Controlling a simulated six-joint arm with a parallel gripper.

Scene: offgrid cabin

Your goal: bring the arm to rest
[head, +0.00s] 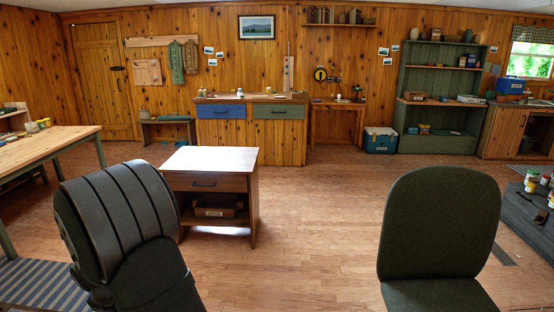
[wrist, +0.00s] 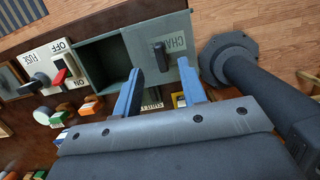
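My gripper (wrist: 161,76) shows in the wrist view as two blue fingers, spread apart with nothing gripped between them. A black handle (wrist: 160,56) on a grey-green panel (wrist: 177,34) shows just past the fingertips; I cannot tell whether a finger touches it. My gripper is not seen in the head view.
Left of the panel in the wrist view are an open green compartment (wrist: 101,64), a red switch lever (wrist: 60,77) and several small jars and boxes. The head view shows a small cabinet (head: 210,158), an office chair (head: 441,225) and clear floor (head: 310,215) between.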

